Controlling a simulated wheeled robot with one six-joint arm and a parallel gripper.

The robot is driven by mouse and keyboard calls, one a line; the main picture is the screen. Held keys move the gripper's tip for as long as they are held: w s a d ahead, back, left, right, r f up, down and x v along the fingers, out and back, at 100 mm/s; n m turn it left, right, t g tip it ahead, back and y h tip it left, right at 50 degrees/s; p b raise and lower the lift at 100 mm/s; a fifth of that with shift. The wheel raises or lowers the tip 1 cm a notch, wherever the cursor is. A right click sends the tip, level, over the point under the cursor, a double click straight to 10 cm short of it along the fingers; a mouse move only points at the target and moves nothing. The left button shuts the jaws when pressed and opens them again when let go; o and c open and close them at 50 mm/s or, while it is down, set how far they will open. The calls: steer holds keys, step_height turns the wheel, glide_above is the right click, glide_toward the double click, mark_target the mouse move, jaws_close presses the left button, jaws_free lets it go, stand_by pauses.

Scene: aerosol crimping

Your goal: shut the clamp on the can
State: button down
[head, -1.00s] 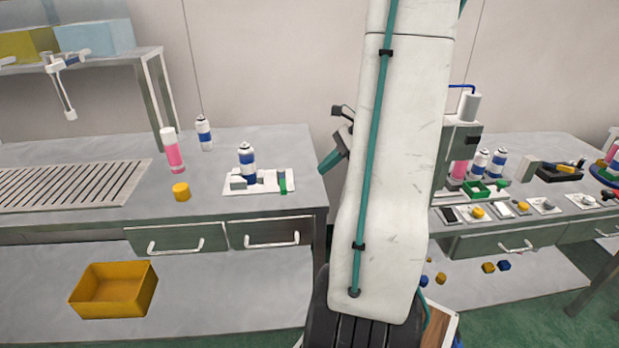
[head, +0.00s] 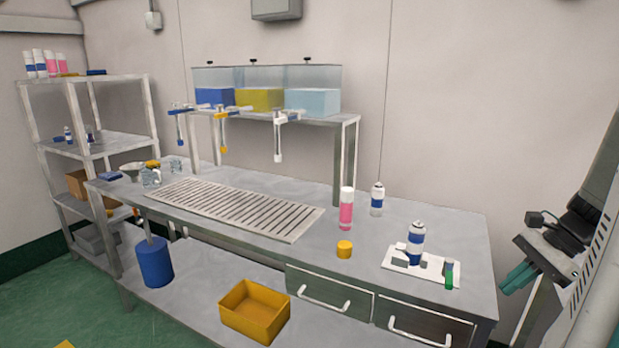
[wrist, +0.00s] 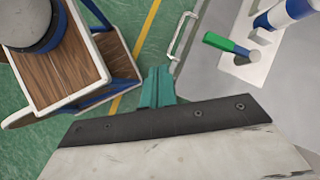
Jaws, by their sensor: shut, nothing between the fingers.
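The clamp is a white plate (head: 398,270) with grey jaw blocks and a green handle (head: 449,273), on the bench's right end. A white can with blue bands (head: 416,238) stands upright on it among the blocks. I cannot tell whether the jaws touch the can. The wrist view shows the green handle (wrist: 218,41), the plate (wrist: 258,66) and part of the can (wrist: 284,14) at upper right. My gripper (head: 517,278), with teal fingers, is shut and empty, right of the bench and apart from the clamp. It also shows in the wrist view (wrist: 157,86).
A pink can (head: 346,210), another blue-banded can (head: 377,200) and a yellow cap (head: 344,249) stand left of the clamp. A slatted grate (head: 235,210) lies further left. A wooden-topped stand (wrist: 60,75) is in the wrist view. Drawer handles project from the bench front.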

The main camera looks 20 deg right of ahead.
steer(key=s+a+r+n+h, duration=0.1)
steer(key=a+r+n+h, duration=0.1)
steer(key=a+n, duration=0.4)
steer(key=s+a+r+n+g+h, duration=0.1)
steer(key=a+r+n+h, duration=0.1)
steer(key=a+n, duration=0.5)
steer(key=s+a+r+n+g+h, duration=0.1)
steer(key=a+r+n, duration=0.3)
steer(key=a, duration=1.1)
steer(key=s+n+h, duration=0.1)
steer(key=n, duration=0.2)
steer(key=shift+a+r, duration=0.2)
steer(key=shift+r, duration=0.05)
steer(key=c, duration=1.4)
jaws_free()
steer(key=shift+a, duration=0.25)
steer(key=shift+d, duration=0.1)
